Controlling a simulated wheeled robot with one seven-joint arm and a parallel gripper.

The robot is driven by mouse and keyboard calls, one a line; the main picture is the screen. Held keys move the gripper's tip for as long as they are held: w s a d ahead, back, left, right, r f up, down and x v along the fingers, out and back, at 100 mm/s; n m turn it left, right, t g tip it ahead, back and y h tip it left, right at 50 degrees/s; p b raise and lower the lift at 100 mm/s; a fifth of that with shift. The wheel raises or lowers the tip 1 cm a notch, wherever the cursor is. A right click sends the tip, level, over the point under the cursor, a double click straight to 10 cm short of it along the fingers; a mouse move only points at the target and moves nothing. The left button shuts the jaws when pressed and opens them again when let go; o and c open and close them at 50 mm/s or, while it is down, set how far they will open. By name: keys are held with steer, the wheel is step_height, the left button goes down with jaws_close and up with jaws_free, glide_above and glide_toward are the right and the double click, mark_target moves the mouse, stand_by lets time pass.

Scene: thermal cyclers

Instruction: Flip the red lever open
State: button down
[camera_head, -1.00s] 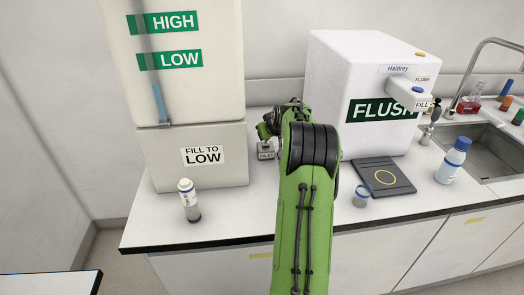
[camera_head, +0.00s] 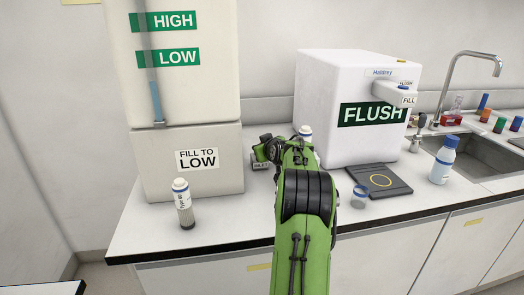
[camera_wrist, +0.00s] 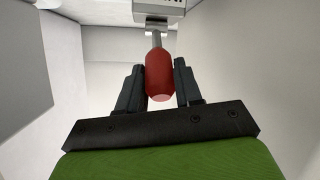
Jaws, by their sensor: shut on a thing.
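The red lever (camera_wrist: 160,78) shows in the wrist view as a red grip on a short metal stem, below a pale box-shaped part (camera_wrist: 160,10). My gripper (camera_wrist: 159,85) has one dark finger on each side of the red grip and is shut on it. In the head view my green arm reaches between the two white machines, and its black wrist end (camera_head: 272,150) hides the lever and the fingertips.
A tall machine (camera_head: 190,100) marked HIGH and LOW stands left, and a white FLUSH machine (camera_head: 345,85) stands right. A capped bottle (camera_head: 184,205), a small jar (camera_head: 360,197), a dark pad (camera_head: 392,187) and a blue-capped bottle (camera_head: 443,162) stand on the counter. A sink (camera_head: 490,155) lies at right.

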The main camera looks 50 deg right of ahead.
steer(key=shift+f, duration=0.15)
steer(key=c, duration=0.8)
jaws_free()
steer(key=p+v, duration=0.1)
steer(key=v, duration=1.5)
steer(key=shift+d, duration=0.1)
